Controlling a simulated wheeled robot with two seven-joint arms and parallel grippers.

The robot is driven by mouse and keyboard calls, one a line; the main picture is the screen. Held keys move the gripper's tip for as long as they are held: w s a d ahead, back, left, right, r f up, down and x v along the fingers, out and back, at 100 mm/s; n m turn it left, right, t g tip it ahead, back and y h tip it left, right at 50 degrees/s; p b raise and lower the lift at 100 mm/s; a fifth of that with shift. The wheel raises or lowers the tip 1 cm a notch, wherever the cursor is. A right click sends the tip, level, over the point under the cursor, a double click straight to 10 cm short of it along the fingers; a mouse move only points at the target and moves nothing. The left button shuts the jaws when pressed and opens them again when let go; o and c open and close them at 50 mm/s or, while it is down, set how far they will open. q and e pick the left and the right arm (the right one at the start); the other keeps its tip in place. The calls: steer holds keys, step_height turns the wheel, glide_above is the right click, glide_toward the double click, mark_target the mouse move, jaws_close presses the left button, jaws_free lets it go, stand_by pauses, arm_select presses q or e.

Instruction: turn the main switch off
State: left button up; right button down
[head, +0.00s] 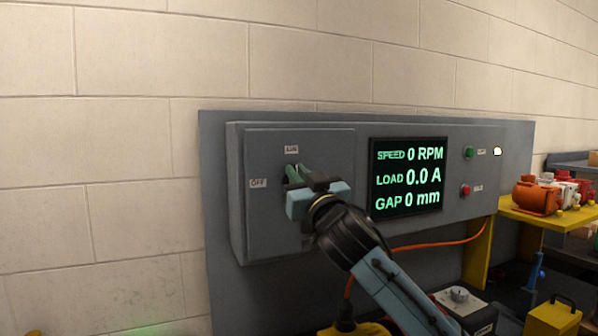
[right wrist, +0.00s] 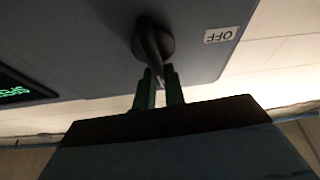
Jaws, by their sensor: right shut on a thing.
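The main switch (right wrist: 153,42) is a black rotary knob with a lever on the grey control box (head: 235,190). An ON label (head: 291,150) sits above it and an OFF label (head: 258,183) to its left; the OFF label also shows in the right wrist view (right wrist: 221,35). My right gripper (head: 298,174) is at the switch and mostly hides it in the head view. In the right wrist view its green fingers (right wrist: 159,88) are shut on the lever's end. The lever points towards the gripper, on the ON side, not towards OFF. My left gripper is out of view.
A display (head: 408,177) reads 0 RPM, 0.0 A and 0 mm. Right of it are a green button (head: 468,153), a red button (head: 465,190) and a pale lamp (head: 497,152). An orange motor (head: 537,196) stands on a yellow bench at right. An orange cable (head: 430,244) hangs below the box.

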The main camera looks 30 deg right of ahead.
steer(key=n+g+y+p, duration=0.1)
steer(key=n+y+p, duration=0.1)
steer(key=n+p, duration=0.3)
steer(key=a+n+g+y+p, duration=0.1)
steer(key=n+y+p, duration=0.1)
steer(key=n+p, duration=0.3)
steer(key=f+n+g+y+p, duration=0.1)
steer(key=n+y+p, duration=0.1)
steer(key=n+p, duration=0.3)
steer(key=shift+a+f+n+g, duration=0.1)
steer(key=shift+a+n+g, duration=0.1)
steer(key=shift+n+g, duration=0.35)
steer(key=n+p, duration=0.2)
steer(key=shift+f+n+g+y, duration=0.3)
steer(key=shift+n+g, duration=0.05)
steer(key=shift+f+n+g, duration=0.2)
steer(key=shift+n+g, duration=0.2)
steer(key=shift+n, duration=0.6)
steer(key=shift+w, duration=0.1)
steer(key=c, duration=1.5)
jaws_free()
steer(key=shift+r, duration=0.1)
steer(key=shift+a, duration=0.1)
